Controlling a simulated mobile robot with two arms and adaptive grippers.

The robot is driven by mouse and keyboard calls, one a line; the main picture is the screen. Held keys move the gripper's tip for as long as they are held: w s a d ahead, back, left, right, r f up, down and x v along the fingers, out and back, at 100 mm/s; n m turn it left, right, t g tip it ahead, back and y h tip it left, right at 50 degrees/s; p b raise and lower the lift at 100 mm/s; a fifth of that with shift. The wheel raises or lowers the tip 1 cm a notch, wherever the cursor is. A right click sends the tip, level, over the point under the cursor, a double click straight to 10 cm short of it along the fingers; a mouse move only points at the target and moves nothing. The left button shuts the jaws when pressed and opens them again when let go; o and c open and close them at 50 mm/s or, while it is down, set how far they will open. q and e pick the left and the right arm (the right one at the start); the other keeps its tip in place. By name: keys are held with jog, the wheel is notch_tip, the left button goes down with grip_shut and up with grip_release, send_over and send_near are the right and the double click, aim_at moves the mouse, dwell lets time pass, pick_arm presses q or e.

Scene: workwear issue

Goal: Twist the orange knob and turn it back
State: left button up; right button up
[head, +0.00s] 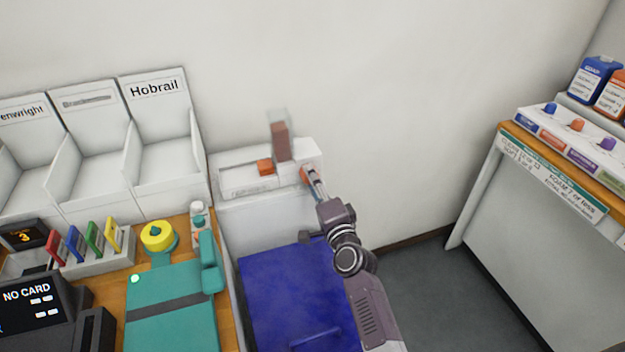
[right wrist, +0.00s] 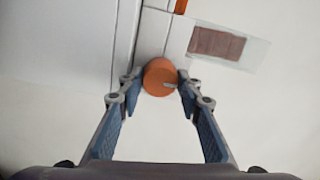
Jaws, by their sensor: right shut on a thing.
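The orange knob (right wrist: 160,76) is a round disc with a small grey mark near its edge, on the side of a white box (head: 246,178). In the right wrist view it sits between the two fingertips of my right gripper (right wrist: 158,82), which is shut on it. In the head view my right gripper (head: 308,174) reaches the right end of the box, and only a sliver of the knob (head: 304,175) shows there. My left gripper is in neither view.
An orange block (head: 265,167) and a brown piece in a clear holder (head: 281,142) are on the box. A blue lid (head: 290,290) lies below. Bins (head: 160,165) and a teal machine (head: 170,310) stand left. A shelf unit (head: 540,200) stands right.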

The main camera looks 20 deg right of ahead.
dwell(0.6)
jog(key=o, duration=1.2)
jog(key=shift+c, duration=0.2)
jog(key=shift+s+f, duration=0.1)
jog(key=s, duration=0.8)
jog(key=shift+d, duration=0.2)
